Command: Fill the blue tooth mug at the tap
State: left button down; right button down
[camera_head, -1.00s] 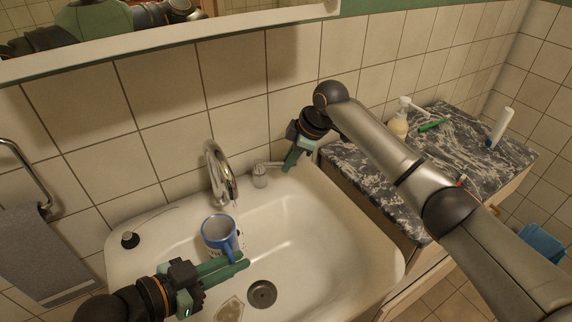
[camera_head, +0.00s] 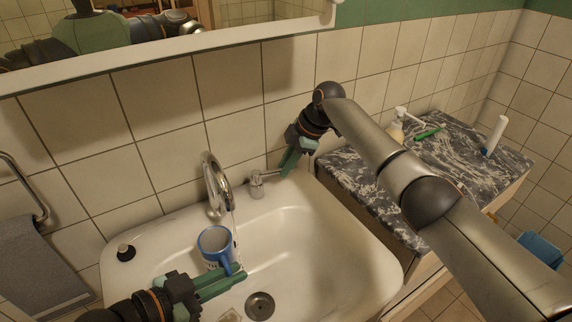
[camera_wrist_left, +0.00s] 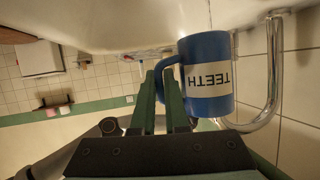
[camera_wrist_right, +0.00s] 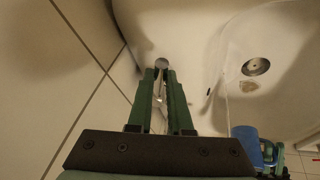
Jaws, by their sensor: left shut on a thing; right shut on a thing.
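The blue tooth mug (camera_head: 214,246) is upright over the basin, low and left of the drain. Its white "TEETH" label shows in the left wrist view (camera_wrist_left: 209,80). My left gripper (camera_head: 240,272) is shut on the mug's handle. The chrome tap spout (camera_head: 214,183) arches above and behind the mug. A thin water stream (camera_head: 235,228) falls from it along the mug's right side; I cannot tell whether it enters the mug. My right gripper (camera_head: 285,172) is shut on the tap lever (camera_head: 258,184) right of the spout; its fingers show in the right wrist view (camera_wrist_right: 161,80).
The white sink (camera_head: 310,235) has a drain (camera_head: 260,306) and a dark-topped plug (camera_head: 125,252) on its left rim. A marble counter (camera_head: 365,190) at right holds a soap bottle (camera_head: 396,132), a green toothbrush (camera_head: 428,133) and a white tube (camera_head: 496,135). A mirror cabinet overhangs above.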

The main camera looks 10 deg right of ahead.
jog(key=c, duration=0.8)
grip_release()
jog(key=shift+c, duration=0.2)
jog(key=shift+r, duration=0.1)
jog(key=v, duration=1.1)
jog(key=shift+d+r, duration=0.2)
jog(key=shift+r, duration=0.15)
jog(key=shift+s, duration=0.15)
